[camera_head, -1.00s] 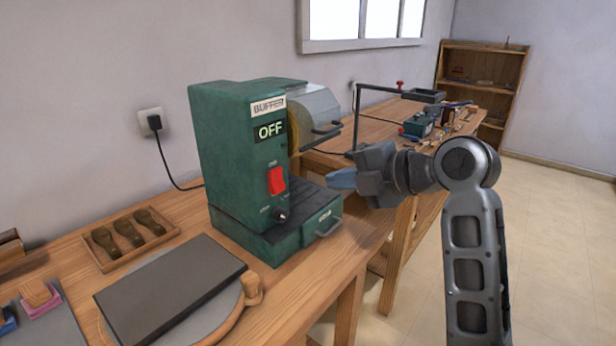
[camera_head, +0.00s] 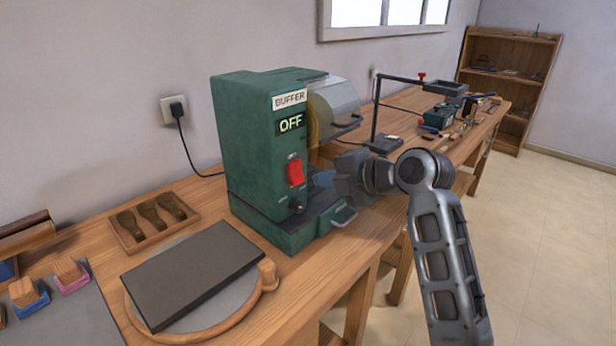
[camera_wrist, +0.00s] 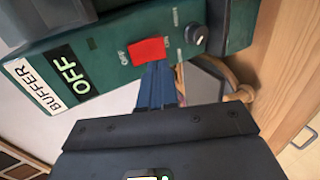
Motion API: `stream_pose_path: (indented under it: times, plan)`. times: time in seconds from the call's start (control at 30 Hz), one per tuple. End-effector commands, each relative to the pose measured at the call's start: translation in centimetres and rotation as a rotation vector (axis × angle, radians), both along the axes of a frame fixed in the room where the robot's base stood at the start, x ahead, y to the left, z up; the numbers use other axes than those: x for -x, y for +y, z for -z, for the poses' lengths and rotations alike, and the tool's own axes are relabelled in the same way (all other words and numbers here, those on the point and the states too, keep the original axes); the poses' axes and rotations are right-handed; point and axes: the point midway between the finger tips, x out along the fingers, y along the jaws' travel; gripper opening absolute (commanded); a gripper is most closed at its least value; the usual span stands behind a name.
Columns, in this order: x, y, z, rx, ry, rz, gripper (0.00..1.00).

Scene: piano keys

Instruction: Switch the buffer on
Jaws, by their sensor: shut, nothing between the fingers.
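The buffer (camera_head: 250,135) is a green machine on the wooden bench, with a lit display (camera_head: 290,122) reading OFF. Its red rocker switch (camera_head: 295,172) is on the front face, above a dark knob (camera_head: 297,205). In the wrist view the red switch (camera_wrist: 148,50) lies just beyond the blue fingertips of my gripper (camera_wrist: 157,68), which are closed together and empty. The fingertips overlap the switch's lower edge there; I cannot tell if they touch it. In the head view my gripper (camera_head: 322,180) is right of the switch, close to the buffer's front.
A dark slab (camera_head: 195,275) on a round board lies in front of the buffer. A wooden tray of brushes (camera_head: 150,220) sits to its left. A wall socket (camera_head: 173,109) feeds the cable.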

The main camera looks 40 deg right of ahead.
Motion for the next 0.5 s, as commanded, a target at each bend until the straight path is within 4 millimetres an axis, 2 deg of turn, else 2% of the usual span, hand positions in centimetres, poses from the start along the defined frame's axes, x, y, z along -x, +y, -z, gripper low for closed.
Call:
stream_pose_path:
  times: [0.2, 0.5]
  plan:
    - [-3.3, 0.2, 1.4, -0.001, 0.002, -0.002, 0.00]
    - [-4.9, 0.2, 2.3, 0.000, 0.000, 0.001, 0.00]
